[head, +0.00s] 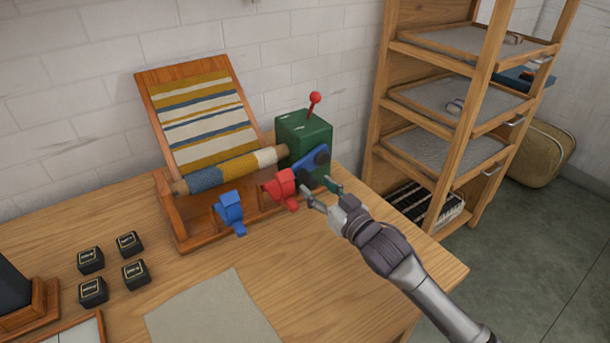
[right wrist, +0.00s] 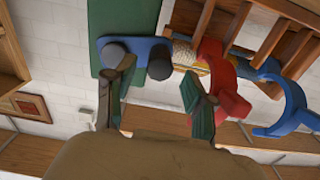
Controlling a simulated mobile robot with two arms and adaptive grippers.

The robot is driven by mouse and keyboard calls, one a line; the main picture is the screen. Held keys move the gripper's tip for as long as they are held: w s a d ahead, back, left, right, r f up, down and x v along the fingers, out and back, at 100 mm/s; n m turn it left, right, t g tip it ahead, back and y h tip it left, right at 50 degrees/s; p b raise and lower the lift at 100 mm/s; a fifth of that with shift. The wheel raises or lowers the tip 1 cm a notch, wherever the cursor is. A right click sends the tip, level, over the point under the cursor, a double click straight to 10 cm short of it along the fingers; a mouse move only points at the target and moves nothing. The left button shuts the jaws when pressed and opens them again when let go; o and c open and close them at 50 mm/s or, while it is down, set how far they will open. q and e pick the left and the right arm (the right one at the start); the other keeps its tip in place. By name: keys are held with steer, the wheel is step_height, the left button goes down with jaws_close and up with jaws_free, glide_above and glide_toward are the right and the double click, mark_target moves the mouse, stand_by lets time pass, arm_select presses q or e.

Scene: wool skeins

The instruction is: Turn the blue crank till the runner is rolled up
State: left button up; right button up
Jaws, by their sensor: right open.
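The striped runner (head: 205,115) in yellow, white and blue lies on a sloped wooden frame (head: 150,88). Its lower end is wound on a roller (head: 230,170). A green box (head: 300,135) with a red-knobbed lever (head: 314,98) stands at the roller's right end. The blue crank (head: 310,163) is on its front; the right wrist view shows its blue arm (right wrist: 136,56) with a dark round piece at each end. My right gripper (head: 320,190) is open just in front of the crank. In the right wrist view, one dark piece (right wrist: 159,67) appears between my fingertips; contact is unclear. My left gripper is out of view.
A red clamp-like piece (head: 280,188) and a blue one (head: 230,210) are at the frame's front, the red close to my right gripper. Several small black boxes (head: 91,260) and a grey cloth (head: 215,312) lie on the table. A wooden shelf unit (head: 385,95) stands right.

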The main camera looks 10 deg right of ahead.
mark_target(306, 177)
steer(key=x, duration=0.4)
steer(key=shift+w+a, duration=0.15)
steer(key=shift+w, duration=0.25)
steer(key=shift+w+a, duration=0.15)
steer(key=shift+w, duration=0.15)
steer(key=shift+c, duration=0.9)
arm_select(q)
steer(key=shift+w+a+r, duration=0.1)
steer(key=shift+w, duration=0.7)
arm_select(e)
jaws_close()
